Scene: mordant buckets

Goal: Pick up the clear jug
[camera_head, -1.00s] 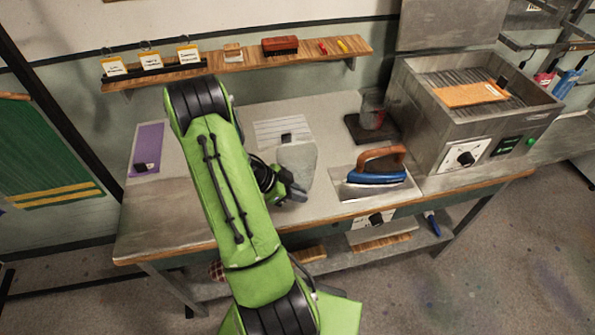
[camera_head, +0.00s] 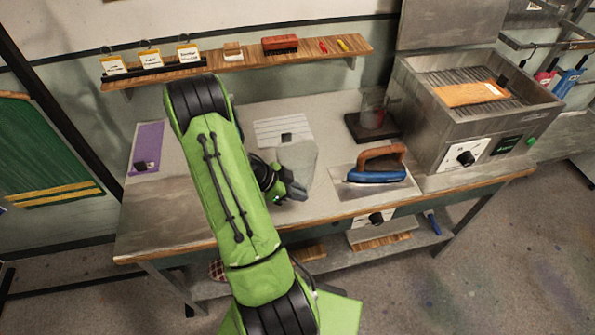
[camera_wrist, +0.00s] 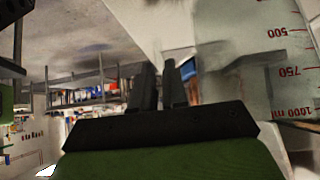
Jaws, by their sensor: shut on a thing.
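The clear jug (camera_head: 299,157) shows as a pale, see-through shape on the workbench, right by my gripper (camera_head: 291,190). In the wrist view the clear jug (camera_wrist: 240,75) fills the right side, with red volume marks up to 1000 ml. My gripper's two dark fingers (camera_wrist: 163,88) are close together in the wrist view, beside the jug's wall. They are shut on the jug, but the exact grasped part is hard to make out. Whether the jug's base touches the bench is unclear.
A blue iron (camera_head: 374,176) with a brown handle stands on a plate to the right. Behind it, a glass vessel (camera_head: 373,108) stands on a dark pad. A metal vat (camera_head: 455,130) fills the bench's right end. A wooden shelf (camera_head: 225,66) runs behind.

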